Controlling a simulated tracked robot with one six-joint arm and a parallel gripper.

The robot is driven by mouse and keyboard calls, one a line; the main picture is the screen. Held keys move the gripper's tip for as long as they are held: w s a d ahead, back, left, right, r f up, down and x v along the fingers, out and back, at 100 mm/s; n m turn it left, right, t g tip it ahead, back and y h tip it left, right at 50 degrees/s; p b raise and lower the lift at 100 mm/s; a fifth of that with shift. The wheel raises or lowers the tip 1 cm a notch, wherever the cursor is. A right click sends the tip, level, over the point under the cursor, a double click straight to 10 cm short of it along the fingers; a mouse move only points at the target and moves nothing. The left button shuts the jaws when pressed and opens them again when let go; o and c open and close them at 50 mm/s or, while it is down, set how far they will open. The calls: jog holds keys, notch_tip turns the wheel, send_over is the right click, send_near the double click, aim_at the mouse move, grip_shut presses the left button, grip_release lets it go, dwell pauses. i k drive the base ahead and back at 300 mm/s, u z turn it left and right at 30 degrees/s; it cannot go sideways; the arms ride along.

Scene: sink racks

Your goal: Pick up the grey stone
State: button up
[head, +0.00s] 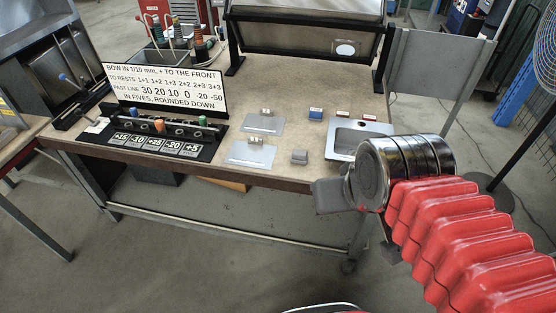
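A small grey block (300,157), which looks like the grey stone, rests on the brown bench top (215,165) near its front edge. It sits between a metal plate (251,154) and the steel sink tray (341,141). My gripper (326,197) is at the bench's front edge, to the right of and nearer than the grey block, and apart from it in the picture. Only a grey finger-like part shows beyond my round wrist, so its opening is hidden. Nothing is seen held in it.
A blue block (315,114) lies behind the grey one. Another plate (264,124) and small red-topped blocks (343,114) lie further back. A lettered sign (165,87) and a black panel with pegs (150,140) stand at left. A dark frame (305,40) stands behind.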

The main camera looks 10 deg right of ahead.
aim_at(300, 156)
jog(key=u, duration=0.9)
jog(key=i, duration=1)
jog(key=u, duration=0.05)
